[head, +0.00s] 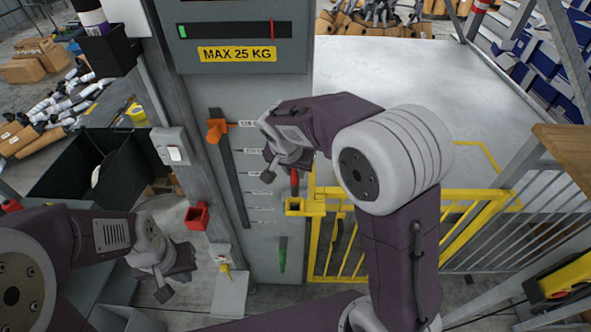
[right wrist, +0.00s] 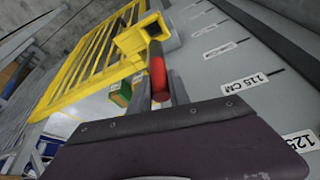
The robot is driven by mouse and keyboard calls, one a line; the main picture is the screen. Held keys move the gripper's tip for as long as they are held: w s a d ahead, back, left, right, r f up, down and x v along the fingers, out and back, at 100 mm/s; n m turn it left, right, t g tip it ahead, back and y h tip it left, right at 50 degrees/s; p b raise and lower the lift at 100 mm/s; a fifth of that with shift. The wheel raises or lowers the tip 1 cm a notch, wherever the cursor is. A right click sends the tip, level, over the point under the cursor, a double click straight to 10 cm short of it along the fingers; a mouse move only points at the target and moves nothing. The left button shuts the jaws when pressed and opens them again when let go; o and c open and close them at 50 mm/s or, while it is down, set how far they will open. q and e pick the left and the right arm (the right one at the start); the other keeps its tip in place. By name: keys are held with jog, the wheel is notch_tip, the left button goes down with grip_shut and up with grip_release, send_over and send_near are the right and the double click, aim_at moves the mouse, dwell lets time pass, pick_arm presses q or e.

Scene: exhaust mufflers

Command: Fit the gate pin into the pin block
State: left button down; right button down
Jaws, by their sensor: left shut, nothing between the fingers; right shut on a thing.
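The gate pin (head: 294,181) has a red handle and stands upright just above the yellow pin block (head: 306,207) at the gate's upper left corner. My right gripper (head: 288,168) is shut on the pin. In the right wrist view the red handle (right wrist: 158,79) lies between the fingers (right wrist: 160,92), and its grey shaft reaches to the open-topped yellow block (right wrist: 136,39). I cannot tell whether the tip is inside the opening or only over it. My left gripper (head: 166,291) is shut and empty at lower left, well away from the block.
The yellow barred gate (head: 340,262) stands to the right of the grey height-marked panel (head: 262,225). A red holder (head: 197,216) is on the post at left. A green-handled item (head: 283,254) is below the block. An orange slider (head: 216,128) sits up on the panel.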

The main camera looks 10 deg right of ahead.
aim_at(295, 193)
jog(key=shift+a+f+b, duration=0.15)
jog(key=shift+f+b, duration=0.45)
jog(key=shift+f, duration=0.15)
jog(key=shift+d+f+b, duration=0.2)
jog(key=shift+f+b, duration=0.7)
jog(key=shift+f, duration=0.1)
jog(key=shift+a+f+b, duration=0.1)
jog(key=shift+f+b, duration=2.95)
jog(key=shift+f, duration=0.1)
jog(key=c, duration=1.1)
grip_release()
jog(key=shift+c, duration=0.2)
jog(key=v, duration=0.9)
